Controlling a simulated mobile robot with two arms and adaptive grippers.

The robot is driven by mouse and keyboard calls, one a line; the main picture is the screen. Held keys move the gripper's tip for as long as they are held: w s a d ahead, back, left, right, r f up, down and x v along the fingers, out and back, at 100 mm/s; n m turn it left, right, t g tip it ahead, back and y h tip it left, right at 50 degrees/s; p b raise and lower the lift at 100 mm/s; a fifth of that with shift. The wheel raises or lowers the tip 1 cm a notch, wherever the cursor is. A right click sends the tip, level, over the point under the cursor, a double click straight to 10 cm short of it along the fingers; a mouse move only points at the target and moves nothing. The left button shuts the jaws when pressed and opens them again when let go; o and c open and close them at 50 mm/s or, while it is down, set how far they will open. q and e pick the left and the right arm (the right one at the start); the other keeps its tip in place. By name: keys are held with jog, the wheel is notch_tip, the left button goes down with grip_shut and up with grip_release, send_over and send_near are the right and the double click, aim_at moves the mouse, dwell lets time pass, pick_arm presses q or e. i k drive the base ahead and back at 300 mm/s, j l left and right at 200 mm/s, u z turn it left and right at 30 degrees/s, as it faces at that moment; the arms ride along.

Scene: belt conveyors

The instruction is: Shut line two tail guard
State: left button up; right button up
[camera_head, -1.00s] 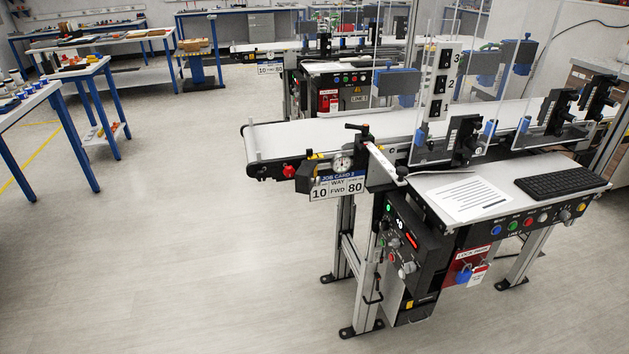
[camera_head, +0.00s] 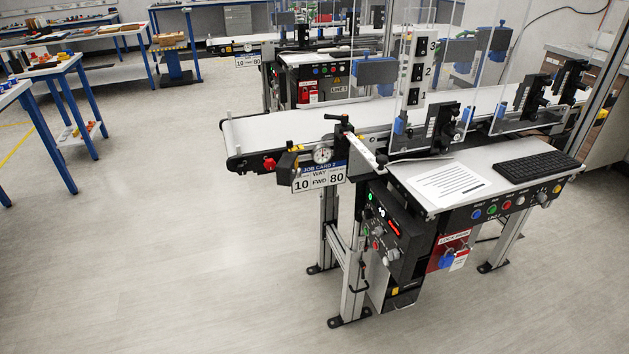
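The line two conveyor (camera_head: 285,129) stands ahead with its pale belt running from a bare left end to the right. Clear guard panels with black and blue fittings stand upright over its middle and right; one clear panel (camera_head: 496,71) rises beside a post marked 1, 2, 3. Which panel is the tail guard, and whether it is open or shut, I cannot tell. A job card 2 sign (camera_head: 320,177) hangs by a round gauge (camera_head: 322,154) near the left end. Neither of my grippers is in view.
A side shelf (camera_head: 410,187) holds a printed sheet (camera_head: 447,181) and a black keyboard (camera_head: 536,166). Below are a button panel and a red lockout box (camera_head: 449,252). Line one (camera_head: 335,94) stands behind. Blue-legged tables stand left. The floor (camera_head: 150,250) at front left is clear.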

aim_at(287, 168)
jog(key=k+j+z, duration=0.3)
jog(key=j+z, duration=0.2)
jog(key=k+j+z, duration=0.5)
jog(key=i, duration=0.1)
